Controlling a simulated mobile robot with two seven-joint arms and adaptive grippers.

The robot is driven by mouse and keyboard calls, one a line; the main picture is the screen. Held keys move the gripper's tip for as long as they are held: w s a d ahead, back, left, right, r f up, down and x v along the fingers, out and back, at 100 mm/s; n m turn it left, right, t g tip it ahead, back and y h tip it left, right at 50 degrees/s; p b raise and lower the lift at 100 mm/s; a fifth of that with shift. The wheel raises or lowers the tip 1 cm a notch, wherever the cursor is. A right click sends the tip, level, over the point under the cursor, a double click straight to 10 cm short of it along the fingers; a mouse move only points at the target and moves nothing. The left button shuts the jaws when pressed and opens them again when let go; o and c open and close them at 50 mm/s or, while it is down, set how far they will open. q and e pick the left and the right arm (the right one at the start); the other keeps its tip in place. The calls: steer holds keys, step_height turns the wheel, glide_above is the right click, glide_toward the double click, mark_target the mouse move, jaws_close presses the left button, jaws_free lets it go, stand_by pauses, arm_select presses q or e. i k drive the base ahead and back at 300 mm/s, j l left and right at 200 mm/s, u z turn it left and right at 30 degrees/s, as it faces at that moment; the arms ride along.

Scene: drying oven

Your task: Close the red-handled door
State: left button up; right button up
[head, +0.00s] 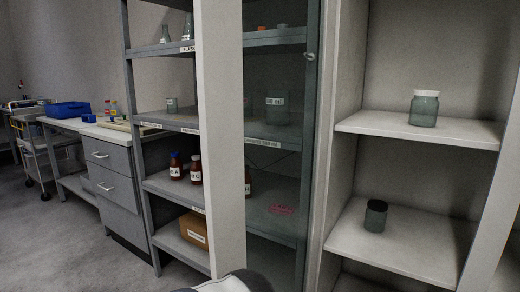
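No red handle shows clearly in the head view. A tall door-like glass panel (313,150) with a dark frame stands at the centre, with a small pale knob (309,57) near its top. A pale upright panel (217,130) stands to its left. To the right is an open pale cabinet (345,210) with shelves. A small pink-red patch (282,209) shows low behind the glass; I cannot tell what it is. Neither gripper is in view. A rounded white and dark part at the bottom centre seems to be mine.
Jars stand on the right cabinet's shelves: a white-lidded jar (424,108) and a dark-lidded jar (375,215). A grey shelf rack on the left holds brown bottles (195,168) and a cardboard box (194,229). Grey drawers (113,178) stand farther left. The floor (45,245) at lower left is clear.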

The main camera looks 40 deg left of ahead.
mark_target(219, 26)
steer(key=j+z, duration=0.15)
steer(key=j, duration=0.55)
steer(key=k+j+z, duration=0.1)
steer(key=j, duration=0.6)
